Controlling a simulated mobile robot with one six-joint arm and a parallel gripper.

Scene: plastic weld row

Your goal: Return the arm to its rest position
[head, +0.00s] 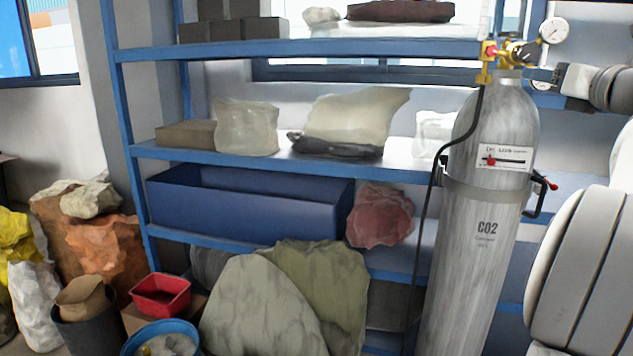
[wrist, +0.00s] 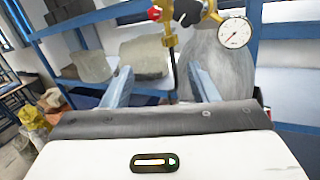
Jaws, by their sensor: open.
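My gripper (wrist: 158,84) shows in the wrist view with its two fingers apart and nothing between them. In the head view my arm comes in from the right edge, and the gripper end is near the regulator at the upper right. The grey CO2 cylinder (head: 485,260) stands upright in front of the shelf. It carries a brass regulator (head: 515,52) with a round gauge (head: 554,30). In the wrist view the cylinder (wrist: 215,62) is beyond the right finger, with the gauge (wrist: 235,33) above right. I cannot tell whether the gripper touches the regulator.
A blue shelf (head: 260,155) holds cardboard boxes, wrapped bundles and a blue bin (head: 245,205). Sacks (head: 262,310), a red tub (head: 160,295) and a blue bucket (head: 135,345) crowd the floor at lower left. A black hose (head: 428,220) hangs beside the cylinder.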

